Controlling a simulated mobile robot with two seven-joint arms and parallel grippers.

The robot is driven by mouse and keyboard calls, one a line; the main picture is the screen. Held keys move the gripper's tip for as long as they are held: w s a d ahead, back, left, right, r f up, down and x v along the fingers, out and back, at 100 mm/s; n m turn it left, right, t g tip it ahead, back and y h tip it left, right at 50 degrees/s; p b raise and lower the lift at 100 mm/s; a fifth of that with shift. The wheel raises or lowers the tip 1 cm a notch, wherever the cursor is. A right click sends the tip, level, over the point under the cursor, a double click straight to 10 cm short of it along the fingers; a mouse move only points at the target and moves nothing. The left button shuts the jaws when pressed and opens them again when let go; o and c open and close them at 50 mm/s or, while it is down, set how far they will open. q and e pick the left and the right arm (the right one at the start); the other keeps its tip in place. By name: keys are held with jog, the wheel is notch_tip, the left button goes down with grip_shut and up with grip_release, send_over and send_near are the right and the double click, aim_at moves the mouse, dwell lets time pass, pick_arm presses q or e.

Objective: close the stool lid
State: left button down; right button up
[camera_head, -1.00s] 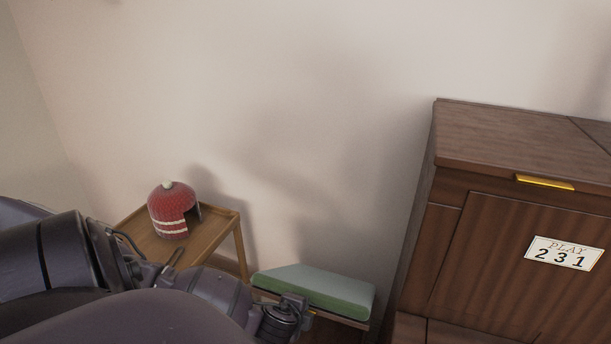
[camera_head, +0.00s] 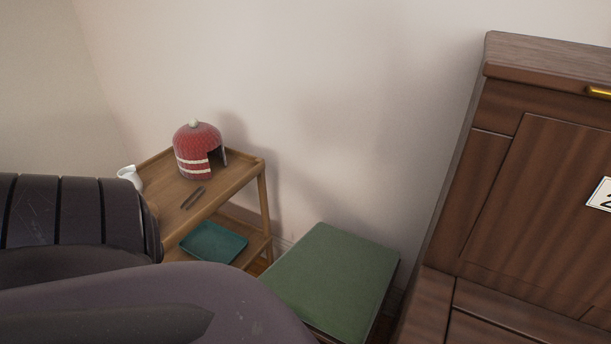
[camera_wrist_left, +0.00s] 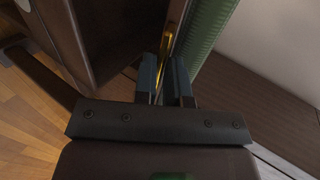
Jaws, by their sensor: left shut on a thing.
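The stool's green padded lid (camera_head: 330,270) shows at the bottom centre of the head view, with its broad green face visible and a thin brown edge below it. In the left wrist view the green padding (camera_wrist_left: 205,35) runs along the upper right, beside a gold handle (camera_wrist_left: 172,45). My left gripper (camera_wrist_left: 165,72) is shut on this handle. Dark wood (camera_wrist_left: 105,35) stands left of the handle. In the head view my arm hides the left gripper and the front of the stool. I cannot tell the lid's exact angle. My right gripper is not in view.
A wooden side table (camera_head: 255,172) at left holds a red dome-shaped object (camera_head: 192,150), a white cup (camera_head: 130,176) and a small dark item; a teal tray (camera_head: 214,241) lies on its lower shelf. A large wooden cabinet (camera_head: 500,190) stands close right of the stool. The wall is behind.

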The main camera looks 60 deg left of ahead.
pick_arm(q)
notch_tip(320, 180, down, 14)
jog(key=s+t+b, duration=0.1)
jog(key=b, duration=0.8)
jog(key=shift+s+d+t+y, duration=0.3)
jog(key=shift+s+d+y, duration=0.05)
jog(key=shift+s+y, duration=0.05)
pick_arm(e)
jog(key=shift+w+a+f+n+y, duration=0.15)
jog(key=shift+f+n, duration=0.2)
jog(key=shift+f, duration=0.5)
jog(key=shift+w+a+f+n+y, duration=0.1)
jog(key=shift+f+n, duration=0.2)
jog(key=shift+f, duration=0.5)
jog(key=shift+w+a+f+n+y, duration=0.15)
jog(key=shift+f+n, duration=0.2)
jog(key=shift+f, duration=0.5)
pick_arm(q)
jog(key=c, duration=1.4)
grip_release()
jog(key=shift+b, duration=0.3)
jog(key=shift+o, duration=0.8)
jog(key=shift+w+f, duration=0.15)
jog(key=shift+w, duration=0.05)
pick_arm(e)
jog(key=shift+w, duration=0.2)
